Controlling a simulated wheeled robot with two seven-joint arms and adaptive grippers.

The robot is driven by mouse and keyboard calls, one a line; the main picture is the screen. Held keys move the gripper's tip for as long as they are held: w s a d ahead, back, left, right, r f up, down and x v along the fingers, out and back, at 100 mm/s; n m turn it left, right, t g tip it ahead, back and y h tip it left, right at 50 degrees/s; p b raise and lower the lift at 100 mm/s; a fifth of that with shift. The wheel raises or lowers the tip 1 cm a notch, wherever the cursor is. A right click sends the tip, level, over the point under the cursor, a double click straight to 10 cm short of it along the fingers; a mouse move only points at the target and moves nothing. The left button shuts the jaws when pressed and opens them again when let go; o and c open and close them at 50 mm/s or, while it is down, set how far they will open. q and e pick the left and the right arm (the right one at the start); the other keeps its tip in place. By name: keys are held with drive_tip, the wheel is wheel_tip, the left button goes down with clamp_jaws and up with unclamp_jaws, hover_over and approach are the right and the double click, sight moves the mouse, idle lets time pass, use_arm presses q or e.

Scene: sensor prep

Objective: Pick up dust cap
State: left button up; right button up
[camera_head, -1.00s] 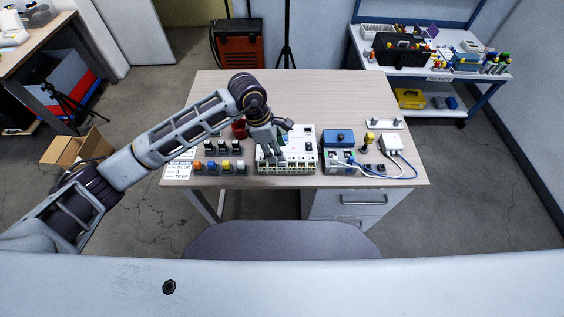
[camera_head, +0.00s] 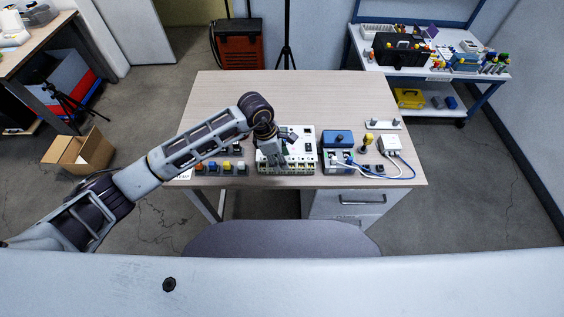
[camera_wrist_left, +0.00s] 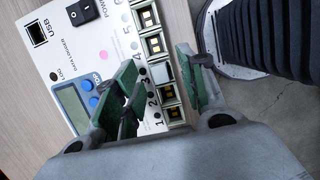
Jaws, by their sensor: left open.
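A white data logger (camera_head: 300,142) lies on the table with a row of numbered ports along its near edge. In the wrist view the data logger (camera_wrist_left: 108,35) shows a screen, a USB socket and a black switch. A pale piece (camera_wrist_left: 160,72) fills one port while the neighbouring ports show dark and yellow contacts; it may be the dust cap, but I cannot be sure. My left gripper (camera_head: 279,164) is over the logger's near edge. In the wrist view the left gripper (camera_wrist_left: 160,76) is open, its green-padded fingers on either side of the port row, with nothing held.
Coloured plug-like pieces (camera_head: 220,167) stand left of the logger, partly behind my arm. A blue-topped box (camera_head: 338,139) and a white box with cables (camera_head: 390,143) stand to the right. The table's back half (camera_head: 310,95) is clear.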

use_arm(q)
drive_tip(key=shift+d+f, duration=0.1)
drive_tip(key=shift+f, duration=0.25)
drive_tip(key=c, duration=0.8)
